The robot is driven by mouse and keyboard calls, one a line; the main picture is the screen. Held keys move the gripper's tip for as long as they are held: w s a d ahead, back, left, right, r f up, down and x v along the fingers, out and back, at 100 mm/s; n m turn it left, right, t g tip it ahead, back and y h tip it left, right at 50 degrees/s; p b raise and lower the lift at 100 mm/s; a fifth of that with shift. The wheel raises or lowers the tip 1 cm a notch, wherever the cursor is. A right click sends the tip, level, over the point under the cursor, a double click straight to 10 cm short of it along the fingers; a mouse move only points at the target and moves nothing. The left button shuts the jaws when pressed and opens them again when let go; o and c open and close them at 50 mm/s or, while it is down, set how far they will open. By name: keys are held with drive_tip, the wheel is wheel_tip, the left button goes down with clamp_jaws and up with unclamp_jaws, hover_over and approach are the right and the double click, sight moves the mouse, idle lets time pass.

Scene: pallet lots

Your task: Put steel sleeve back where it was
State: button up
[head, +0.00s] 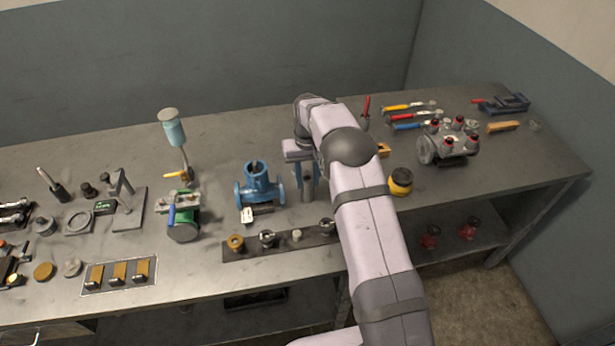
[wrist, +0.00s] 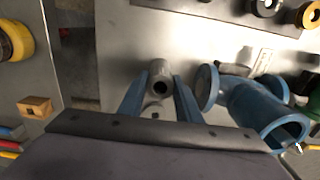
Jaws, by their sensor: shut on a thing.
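The steel sleeve (wrist: 160,77) is a short grey tube with a dark bore, seen in the wrist view between two blue fingers. My gripper (wrist: 159,90) is shut on it. In the head view my gripper (head: 306,172) points down just right of the blue valve body (head: 258,186), and the sleeve (head: 307,192) shows as a grey cylinder below it. I cannot tell whether the sleeve touches the bench. A dark strip (head: 250,255) carrying several small round parts lies in front of the gripper, and it shows at the top of the wrist view (wrist: 225,18).
The grey bench (head: 215,285) has a yellow-and-black round part (head: 400,181) to the right. A pump-like block (head: 452,146) and hand tools (head: 410,107) lie farther right. A green-and-blue part (head: 184,222) stands left of the valve body. My arm hides the bench right of the strip.

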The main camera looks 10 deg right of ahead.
drive_tip(key=o, duration=1.2)
drive_tip(key=shift+f, duration=0.15)
drive_tip(key=shift+c, duration=0.2)
wheel_tip(320, 180, up, 12)
drive_tip(key=b, duration=0.2)
drive_tip(key=shift+b, duration=0.4)
drive_tip(key=shift+s+r, duration=0.1)
drive_tip(key=shift+r, duration=0.1)
